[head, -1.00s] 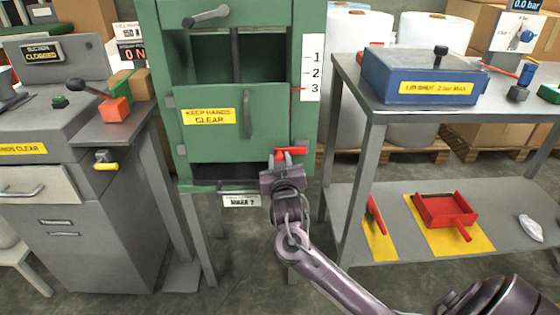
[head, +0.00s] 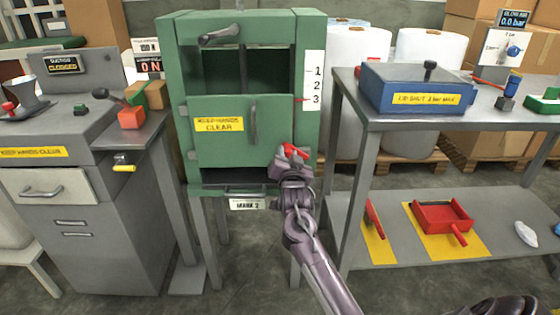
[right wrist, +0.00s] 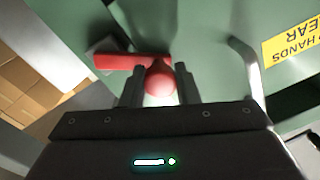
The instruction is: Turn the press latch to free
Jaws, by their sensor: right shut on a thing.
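The green press (head: 184,110) stands in the middle of the head view, its lower door (head: 225,150) closed. The red press latch (head: 293,151) is at the door's lower right edge, slightly slanted in the head view. My right gripper (head: 290,164) is at the latch and partly hides it. In the right wrist view, the latch is a red bar (right wrist: 125,62) with a round red knob (right wrist: 160,84). The fingers of my right gripper (right wrist: 159,92) are on both sides of the knob, shut on it. My left gripper is not in view.
A grey cabinet (head: 100,210) stands left of the press. At right, a grey bench (head: 400,122) carries a blue box (head: 415,90); a red tray (head: 440,215) lies on its lower shelf. A vertical door handle (head: 253,125) is left of the latch.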

